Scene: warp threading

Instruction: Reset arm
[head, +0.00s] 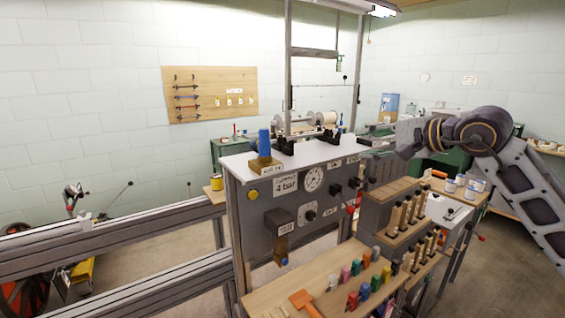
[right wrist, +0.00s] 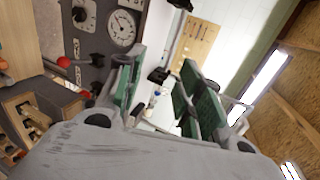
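My right arm comes in from the right in the head view, raised beside the grey control cabinet (head: 262,225). My right gripper (head: 374,143) points left, near the right end of the cabinet's white top. In the right wrist view my right gripper (right wrist: 160,90) shows two green-padded fingers spread apart, with nothing between them. The cabinet's dial panel (right wrist: 105,25) shows beyond the fingers at upper left in that view. My left gripper is not seen in any frame.
A spool frame (head: 313,124) and a blue cone (head: 264,142) stand on the cabinet top. Wooden racks with dark-topped pegs (head: 402,215) and a bench with coloured pieces (head: 353,299) are in front. Metal rails (head: 120,235) run left. Cans (head: 460,184) stand below my right arm.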

